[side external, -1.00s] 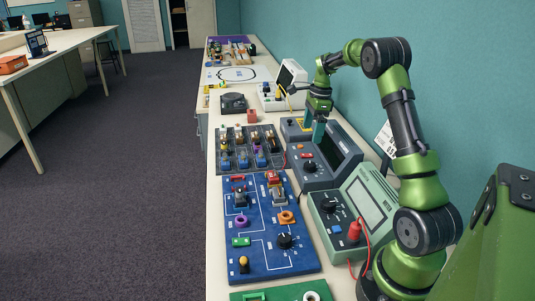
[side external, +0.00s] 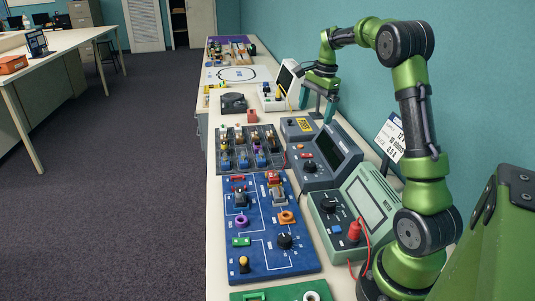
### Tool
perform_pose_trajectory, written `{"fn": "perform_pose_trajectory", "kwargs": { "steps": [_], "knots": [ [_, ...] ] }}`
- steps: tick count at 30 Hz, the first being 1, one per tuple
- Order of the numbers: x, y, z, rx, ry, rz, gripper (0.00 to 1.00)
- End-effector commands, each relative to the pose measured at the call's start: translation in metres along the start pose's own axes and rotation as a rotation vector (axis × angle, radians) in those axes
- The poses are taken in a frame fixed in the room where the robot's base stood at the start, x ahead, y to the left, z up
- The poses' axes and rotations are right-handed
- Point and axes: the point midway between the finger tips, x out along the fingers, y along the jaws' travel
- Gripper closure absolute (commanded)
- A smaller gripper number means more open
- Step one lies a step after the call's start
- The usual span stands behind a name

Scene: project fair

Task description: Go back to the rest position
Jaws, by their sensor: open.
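My gripper (side external: 317,101) is at the end of my green arm, over the back part of the bench near the teal wall. Its fingers point down and stand apart, with nothing seen between them. It hangs above and behind the dark grey instrument with a screen (side external: 325,155), beside the white instrument (side external: 281,89). From this angle I cannot tell its exact height over the bench.
A green meter (side external: 355,210) with a red lead and a price-like card (side external: 391,137) stand close to my arm. A blue circuit board (side external: 265,255) and a grey tray of parts (side external: 248,148) lie in front. The wall (side external: 450,90) is close behind.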

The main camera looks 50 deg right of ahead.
Motion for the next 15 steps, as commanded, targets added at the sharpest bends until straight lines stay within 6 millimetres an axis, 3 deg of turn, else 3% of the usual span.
{"fn": "perform_pose_trajectory", "kwargs": {
  "steps": [1, 8, 15],
  "knots": [
    [-0.006, 0.007, 0.023, -0.114, -0.001, -0.028, 0.00],
    [-0.023, 0.051, 0.122, -0.628, 0.020, -0.168, 0.00],
    [-0.029, 0.123, 0.208, -1.083, 0.070, -0.321, 0.00]
  ]
}}
